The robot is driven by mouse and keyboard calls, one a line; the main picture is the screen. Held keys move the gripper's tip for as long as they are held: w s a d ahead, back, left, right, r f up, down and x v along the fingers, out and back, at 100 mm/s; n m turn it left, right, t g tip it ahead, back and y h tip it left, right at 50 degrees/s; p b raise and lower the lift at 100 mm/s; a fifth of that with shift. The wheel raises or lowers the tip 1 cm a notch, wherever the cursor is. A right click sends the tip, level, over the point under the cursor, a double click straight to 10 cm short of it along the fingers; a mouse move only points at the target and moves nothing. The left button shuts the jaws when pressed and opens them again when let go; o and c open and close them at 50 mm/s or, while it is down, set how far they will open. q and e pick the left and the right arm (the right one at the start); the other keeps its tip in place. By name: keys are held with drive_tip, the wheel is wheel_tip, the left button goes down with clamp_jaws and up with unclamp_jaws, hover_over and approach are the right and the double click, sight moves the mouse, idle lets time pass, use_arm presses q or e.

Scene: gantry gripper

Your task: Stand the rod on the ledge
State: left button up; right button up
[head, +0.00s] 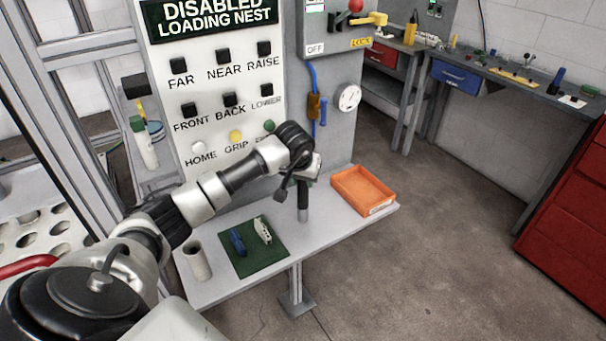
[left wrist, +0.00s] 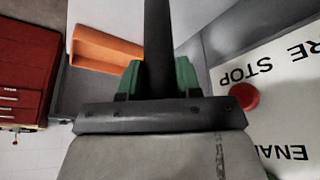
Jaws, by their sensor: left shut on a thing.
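The rod (head: 304,202) is dark with a greyer lower end and hangs about upright below my left gripper (head: 305,178) in the head view. It also shows as a black bar in the left wrist view (left wrist: 158,45), between the green fingertips of my left gripper (left wrist: 159,78), which is shut on it. The ledge (head: 335,222) is the pale grey shelf in front of the control panel. The rod's lower end appears over the ledge, between the green mat and the orange tray. I cannot tell whether it touches. My right gripper is not in view.
The orange tray (head: 364,190) sits at the ledge's right end. A green mat (head: 262,266) with a blue tool and a pale tool lies left of the rod, and a pale cylinder (head: 197,260) stands farther left. The control panel (head: 215,70) rises behind.

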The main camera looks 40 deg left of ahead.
use_arm(q)
drive_tip(key=shift+f, duration=0.1)
drive_tip(key=shift+f, duration=0.1)
drive_tip(key=o, duration=1)
drive_tip(key=b+v, duration=0.2)
drive_tip(key=v, duration=1)
